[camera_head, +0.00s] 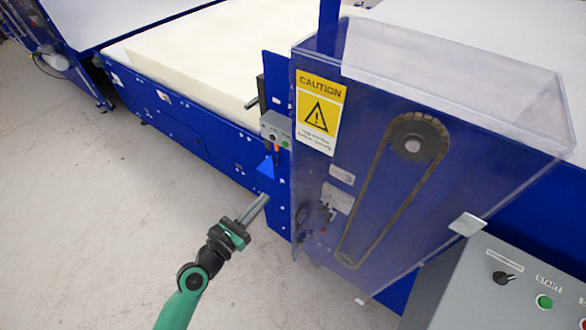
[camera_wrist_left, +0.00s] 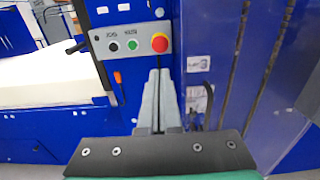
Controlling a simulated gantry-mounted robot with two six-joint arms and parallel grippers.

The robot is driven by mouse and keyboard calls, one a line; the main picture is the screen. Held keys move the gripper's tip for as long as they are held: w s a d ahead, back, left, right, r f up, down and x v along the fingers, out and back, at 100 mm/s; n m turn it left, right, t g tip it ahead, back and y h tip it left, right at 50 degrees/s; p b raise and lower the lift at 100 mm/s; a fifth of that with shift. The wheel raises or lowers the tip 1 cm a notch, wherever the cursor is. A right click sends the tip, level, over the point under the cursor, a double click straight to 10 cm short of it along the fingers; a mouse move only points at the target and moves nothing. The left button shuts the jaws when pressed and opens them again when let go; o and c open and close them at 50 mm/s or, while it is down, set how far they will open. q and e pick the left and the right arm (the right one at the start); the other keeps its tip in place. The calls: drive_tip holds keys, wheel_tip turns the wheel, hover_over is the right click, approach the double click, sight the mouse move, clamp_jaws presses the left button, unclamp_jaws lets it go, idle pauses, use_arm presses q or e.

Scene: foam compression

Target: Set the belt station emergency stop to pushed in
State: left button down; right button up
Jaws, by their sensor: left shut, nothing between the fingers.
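The emergency stop, a red mushroom button on a yellow base (camera_wrist_left: 160,43), is at the right end of a small grey control box (camera_wrist_left: 128,40). That box also shows on the blue frame in the head view (camera_head: 275,128), where I cannot make out the red button. My left gripper (camera_head: 264,198) is shut and empty, below and in front of the box. In the left wrist view its fingertips (camera_wrist_left: 158,72) point up at the button, just below it in the picture; contact cannot be told. Whether the button is in or out is unclear. My right gripper is out of view.
A clear guard (camera_head: 455,65) with a caution sign (camera_head: 319,108) covers a chain drive right of the box. A grey console (camera_head: 500,285) with a green START button stands bottom right. Cream foam (camera_head: 215,50) lies on the conveyor. Floor at left is clear.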

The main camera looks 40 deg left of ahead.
use_arm(q)
drive_tip(key=w+a+b, duration=0.1)
drive_tip(key=w, duration=1.3)
drive_tip(key=shift+a, duration=0.4)
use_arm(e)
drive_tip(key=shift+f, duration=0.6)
